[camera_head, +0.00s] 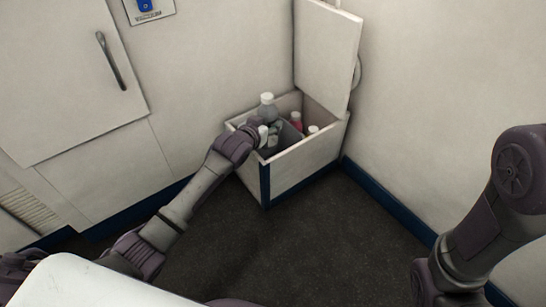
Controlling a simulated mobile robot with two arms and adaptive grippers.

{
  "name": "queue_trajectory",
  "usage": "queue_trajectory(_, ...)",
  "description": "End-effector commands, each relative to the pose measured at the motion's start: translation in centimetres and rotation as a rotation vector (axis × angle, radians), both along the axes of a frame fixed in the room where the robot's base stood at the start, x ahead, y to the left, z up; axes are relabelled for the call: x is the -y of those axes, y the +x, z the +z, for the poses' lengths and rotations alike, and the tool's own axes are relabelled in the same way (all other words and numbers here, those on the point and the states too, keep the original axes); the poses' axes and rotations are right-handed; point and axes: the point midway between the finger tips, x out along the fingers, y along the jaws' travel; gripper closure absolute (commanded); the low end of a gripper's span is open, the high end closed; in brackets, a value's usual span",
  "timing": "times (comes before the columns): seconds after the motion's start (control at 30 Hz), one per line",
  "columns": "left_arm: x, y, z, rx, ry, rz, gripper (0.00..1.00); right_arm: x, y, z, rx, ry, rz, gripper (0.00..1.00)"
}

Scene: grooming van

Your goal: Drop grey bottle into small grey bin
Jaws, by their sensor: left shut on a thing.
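A grey bottle (267,110) with a white cap stands upright in my left gripper (270,130), which is shut on it. The gripper is over the left part of an open white box (300,158) in the corner. The fingers and wrist hide the bottle's lower part. A small dark grey shape (290,134) shows inside the box beside the gripper; I cannot tell whether it is the small grey bin. My right arm shows at the right, but its gripper is out of view.
The box's lid (326,50) stands open at its back right. A pink bottle (296,122) and other white-capped containers are in the box. Walls close in behind and to the right. The dark floor (300,250) in front is clear. A white cabinet door (60,80) is at the left.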

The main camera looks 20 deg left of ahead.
Motion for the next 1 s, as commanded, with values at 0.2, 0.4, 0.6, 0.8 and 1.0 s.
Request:
queue_trajectory(0.2, 0.0, 0.1, 0.2, 0.003, 0.000, 0.000, 0.11, 0.0, 0.0, 0.0, 0.001, 0.000, 0.000, 0.60)
queue_trajectory(0.4, 0.0, 0.0, 0.1, 0.002, 0.000, 0.000, 0.11, 0.0, 0.0, 0.0, 0.001, 0.000, 0.000, 0.60)
queue_trajectory(0.6, -0.1, -0.4, 0.0, -0.002, 0.000, 0.000, 0.11, 0.0, 0.1, 0.0, -0.004, 0.002, 0.000, 0.60)
queue_trajectory(0.8, -0.4, -2.7, 1.0, 0.000, 0.001, -0.002, 0.11, 0.0, 0.1, 0.0, -0.002, 0.001, 0.000, 0.60)
queue_trajectory(1.0, -0.9, -6.4, 2.6, 0.001, 0.001, -0.002, 0.11, 0.0, 0.1, 0.0, -0.002, 0.000, 0.000, 0.60)
